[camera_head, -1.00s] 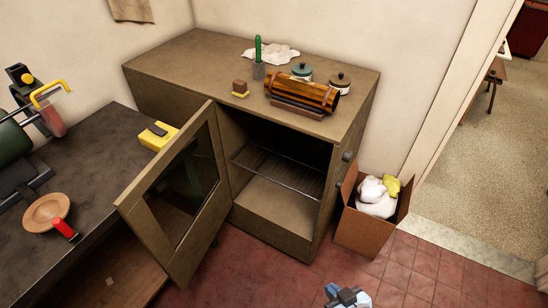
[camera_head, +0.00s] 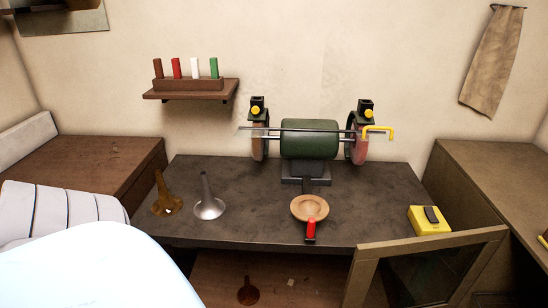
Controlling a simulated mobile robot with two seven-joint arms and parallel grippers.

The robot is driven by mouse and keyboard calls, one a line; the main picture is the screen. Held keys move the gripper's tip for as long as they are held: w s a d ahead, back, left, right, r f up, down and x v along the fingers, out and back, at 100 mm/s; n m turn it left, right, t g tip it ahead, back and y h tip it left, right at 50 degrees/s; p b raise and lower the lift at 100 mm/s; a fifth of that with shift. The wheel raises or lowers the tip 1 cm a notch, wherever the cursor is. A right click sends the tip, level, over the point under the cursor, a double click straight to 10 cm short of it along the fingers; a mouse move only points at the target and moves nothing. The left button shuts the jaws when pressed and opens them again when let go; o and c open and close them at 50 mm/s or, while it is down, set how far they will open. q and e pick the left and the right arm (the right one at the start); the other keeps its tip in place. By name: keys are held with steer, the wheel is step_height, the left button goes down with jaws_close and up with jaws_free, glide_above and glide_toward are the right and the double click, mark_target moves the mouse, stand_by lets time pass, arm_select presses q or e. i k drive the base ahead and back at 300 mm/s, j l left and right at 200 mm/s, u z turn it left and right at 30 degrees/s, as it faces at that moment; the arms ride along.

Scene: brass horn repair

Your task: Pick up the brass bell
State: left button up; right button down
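A brass-coloured bell (camera_head: 165,200), flared like a horn mouth, stands on the left part of the dark workbench (camera_head: 260,222), its narrow end up. A silver-grey bell (camera_head: 209,206) of similar shape stands just right of it, apart from it. A darker, reddish-brown flared piece (camera_head: 248,292) stands on the lower shelf under the bench. Neither of my grippers shows in the present view, so their state is hidden.
A green bench grinder (camera_head: 310,138) stands at the back. A wooden dish (camera_head: 310,207), a red-handled tool (camera_head: 311,230) and a yellow box (camera_head: 429,219) sit rightward. An open cabinet door (camera_head: 433,247) juts out at front right. A rack (camera_head: 190,86) hangs on the wall.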

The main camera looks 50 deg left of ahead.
mark_target(167, 204)
steer(key=u, duration=2.5)
